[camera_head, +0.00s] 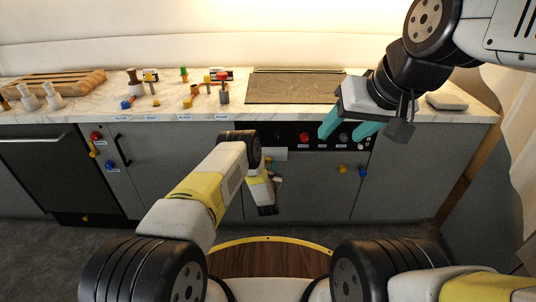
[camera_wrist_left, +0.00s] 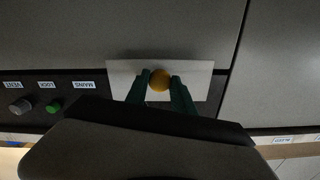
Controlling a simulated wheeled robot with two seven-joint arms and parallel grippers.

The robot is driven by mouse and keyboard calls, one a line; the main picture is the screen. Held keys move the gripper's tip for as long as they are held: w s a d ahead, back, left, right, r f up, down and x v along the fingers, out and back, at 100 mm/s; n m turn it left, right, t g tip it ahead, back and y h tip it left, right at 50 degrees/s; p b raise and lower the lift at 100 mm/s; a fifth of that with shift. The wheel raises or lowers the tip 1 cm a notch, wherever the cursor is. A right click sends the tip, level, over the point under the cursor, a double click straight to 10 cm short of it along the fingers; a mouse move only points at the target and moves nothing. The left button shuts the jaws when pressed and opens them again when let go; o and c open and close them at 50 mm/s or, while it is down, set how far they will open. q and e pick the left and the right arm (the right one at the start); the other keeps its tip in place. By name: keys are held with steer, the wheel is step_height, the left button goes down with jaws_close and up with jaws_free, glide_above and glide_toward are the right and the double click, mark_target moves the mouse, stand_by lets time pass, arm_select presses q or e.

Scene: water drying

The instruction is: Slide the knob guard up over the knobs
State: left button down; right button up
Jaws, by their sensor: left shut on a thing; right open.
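My left gripper (camera_wrist_left: 160,84) is shut on that ball. My right gripper (camera_head: 348,130) is open, its teal fingers in front of the panel's right part. A red knob (camera_head: 304,139) and a grey knob (camera_head: 343,139) show. A green knob (camera_wrist_left: 53,107) shows in the left wrist view.
The marble counter (camera_head: 300,110) carries a dark hob (camera_head: 295,87), several coloured valves (camera_head: 190,96) and a wooden board (camera_head: 55,82). A dark oven-like front (camera_head: 38,165) stands left.

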mark_target(268, 149)
arm_select(q)
step_height(268, 149, up, 8)
steer(key=shift+r, duration=0.2)
steer(key=c, duration=1.2)
jaws_free()
steer(key=shift+r, duration=0.1)
steer(key=shift+o, duration=0.7)
steer(key=s, duration=0.7)
steer(key=shift+s, duration=0.4)
